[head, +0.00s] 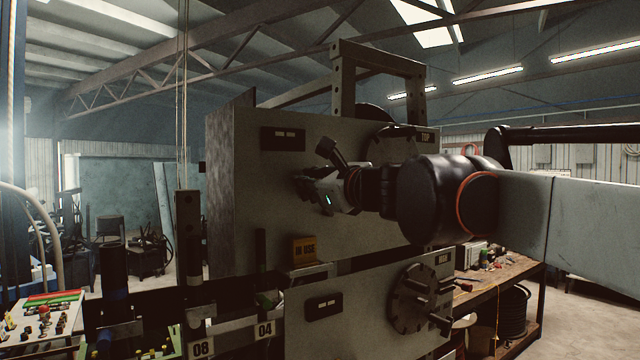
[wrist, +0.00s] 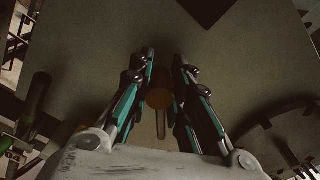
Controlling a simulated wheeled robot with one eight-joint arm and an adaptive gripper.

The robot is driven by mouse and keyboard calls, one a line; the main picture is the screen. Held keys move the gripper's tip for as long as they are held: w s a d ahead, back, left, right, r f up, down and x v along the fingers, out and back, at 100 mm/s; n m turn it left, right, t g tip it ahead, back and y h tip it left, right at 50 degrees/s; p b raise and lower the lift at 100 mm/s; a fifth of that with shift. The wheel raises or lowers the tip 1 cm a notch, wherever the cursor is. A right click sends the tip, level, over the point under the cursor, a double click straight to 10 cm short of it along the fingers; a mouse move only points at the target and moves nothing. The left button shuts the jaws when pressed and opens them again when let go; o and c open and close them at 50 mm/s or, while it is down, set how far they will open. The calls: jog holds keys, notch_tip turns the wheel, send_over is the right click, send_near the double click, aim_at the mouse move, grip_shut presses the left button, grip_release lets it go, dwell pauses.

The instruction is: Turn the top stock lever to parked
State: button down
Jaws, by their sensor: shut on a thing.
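A large grey machine cabinet (head: 270,190) fills the middle of the head view. My gripper (head: 312,188) is against its upper front face, seen from the side. A dark, stubby cylindrical piece (head: 332,152) sticks up just above the fingers; I cannot tell whether it is part of the lever. In the wrist view, my gripper (wrist: 162,85) is shut on a brownish rounded knob, the lever's grip (wrist: 160,92), with a thin grey rod (wrist: 161,124) below it. The lever's pivot is hidden.
A lower grey box (head: 350,315) carries a round dark handwheel (head: 412,300). A wooden workbench (head: 505,275) stands at right. A rack labelled 08 and 04 (head: 235,338) is at lower left.

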jog(key=shift+s+a+f+n+b, duration=0.3)
jog(key=shift+f+n, duration=0.2)
jog(key=shift+n, duration=0.1)
jog(key=shift+s+a+f+n+b, duration=0.15)
jog(key=shift+a+f+n+b, duration=0.15)
jog(key=shift+f+n, duration=0.25)
jog(key=shift+s+a+f, duration=0.1)
jog(key=shift+a+f, duration=0.05)
jog(key=shift+f, duration=0.2)
jog(key=c, duration=1.5)
grip_release()
jog(key=shift+s, duration=0.1)
jog(key=v, duration=1.2)
